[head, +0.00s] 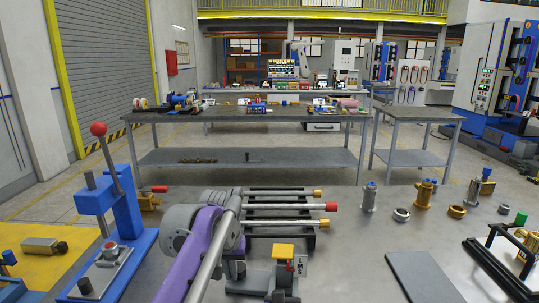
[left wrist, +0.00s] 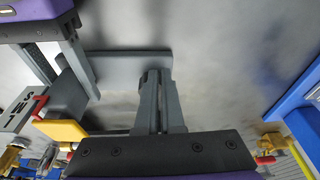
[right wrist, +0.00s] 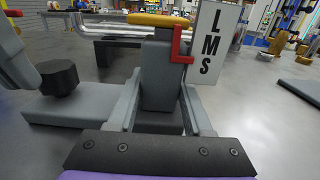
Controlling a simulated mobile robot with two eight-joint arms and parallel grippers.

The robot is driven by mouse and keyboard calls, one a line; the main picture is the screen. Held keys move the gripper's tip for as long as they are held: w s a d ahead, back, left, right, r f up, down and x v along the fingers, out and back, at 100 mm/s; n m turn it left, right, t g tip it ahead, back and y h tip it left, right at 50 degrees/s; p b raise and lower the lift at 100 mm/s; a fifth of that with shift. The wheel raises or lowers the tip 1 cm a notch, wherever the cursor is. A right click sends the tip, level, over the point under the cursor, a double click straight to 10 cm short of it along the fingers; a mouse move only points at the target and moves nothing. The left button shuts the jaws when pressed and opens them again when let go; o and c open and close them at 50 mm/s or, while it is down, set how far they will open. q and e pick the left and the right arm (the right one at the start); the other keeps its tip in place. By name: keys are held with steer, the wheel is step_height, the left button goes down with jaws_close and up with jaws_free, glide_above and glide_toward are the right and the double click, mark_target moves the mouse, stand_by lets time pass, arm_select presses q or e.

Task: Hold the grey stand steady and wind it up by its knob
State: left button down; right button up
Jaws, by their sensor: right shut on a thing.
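The grey stand (head: 285,280) has a yellow top, a red clip and a white "LMS" sign; it is low in the middle of the head view. In the right wrist view its post (right wrist: 160,78) stands between the two fingers of my right gripper (right wrist: 158,100), shut on it. Its black knob (right wrist: 59,77) sits on the grey base at the left. My left gripper (left wrist: 160,78) has its fingers close together above the base. It also shows at the left of the right wrist view (right wrist: 18,65), beside the knob; whether they touch is unclear.
A rack of grey rods (head: 285,207) with red and yellow tips lies behind the stand. A blue lever press (head: 128,215) stands at the left. Brass and steel parts (head: 425,193) and a flat grey plate (head: 420,277) are at the right. The bench between is clear.

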arm_select(q)
steer(key=shift+a, duration=0.1)
steer(key=shift+s, duration=0.3)
steer(key=shift+r, duration=0.15)
steer(key=v, duration=0.2)
steer(key=w+v, duration=0.1)
steer(key=v, duration=0.2)
steer(key=shift+r, duration=0.45)
steer(key=shift+w+d+f, duration=0.1)
steer(key=shift+d+f, duration=0.4)
steer(key=shift+f, duration=0.5)
steer(key=shift+d+f, duration=0.45)
steer(key=shift+f, duration=0.55)
steer(key=shift+w+d+f, duration=0.1)
steer(key=shift+d+f, duration=0.4)
steer(key=shift+f, duration=0.55)
